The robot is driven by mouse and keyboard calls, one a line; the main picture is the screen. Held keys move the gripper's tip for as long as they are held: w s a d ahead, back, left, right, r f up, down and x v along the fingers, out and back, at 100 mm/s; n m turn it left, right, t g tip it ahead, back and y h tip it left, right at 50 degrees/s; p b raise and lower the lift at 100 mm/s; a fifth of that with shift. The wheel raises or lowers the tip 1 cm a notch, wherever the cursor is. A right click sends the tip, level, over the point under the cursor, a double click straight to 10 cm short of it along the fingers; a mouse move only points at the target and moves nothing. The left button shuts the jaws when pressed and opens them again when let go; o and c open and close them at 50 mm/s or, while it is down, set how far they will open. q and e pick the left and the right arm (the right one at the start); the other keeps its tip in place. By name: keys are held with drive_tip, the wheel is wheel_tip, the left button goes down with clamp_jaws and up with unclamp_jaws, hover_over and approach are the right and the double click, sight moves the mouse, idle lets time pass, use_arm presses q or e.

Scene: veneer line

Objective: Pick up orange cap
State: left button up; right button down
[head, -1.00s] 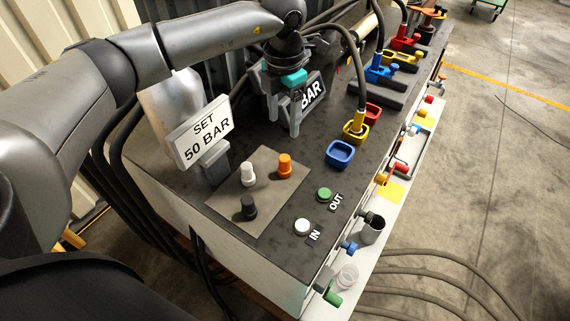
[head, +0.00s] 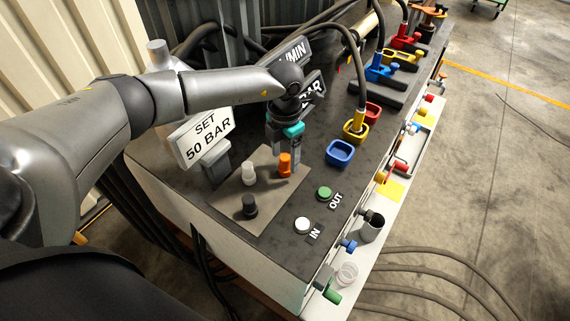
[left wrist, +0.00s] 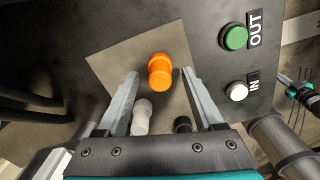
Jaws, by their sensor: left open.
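The orange cap (head: 285,164) stands upright on a square grey-brown mat on the dark bench top. My left gripper (head: 286,160) is just behind it in the head view, fingers pointing down. In the left wrist view the orange cap (left wrist: 160,70) lies ahead of the open fingers (left wrist: 160,88), near the middle between their lines. A white cap (head: 249,172) and a black cap (head: 250,207) stand on the same mat; both show partly in the left wrist view, nearer the gripper's body.
A "SET 50 BAR" sign (head: 206,137) stands left of the mat. A green OUT button (head: 324,194) and a white IN button (head: 302,226) sit to its right. A blue tray (head: 340,152) and a yellow holder (head: 355,131) are further right.

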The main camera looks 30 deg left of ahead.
use_arm(q)
clamp_jaws()
idle(0.4)
drive_tip(key=shift+r, duration=0.1)
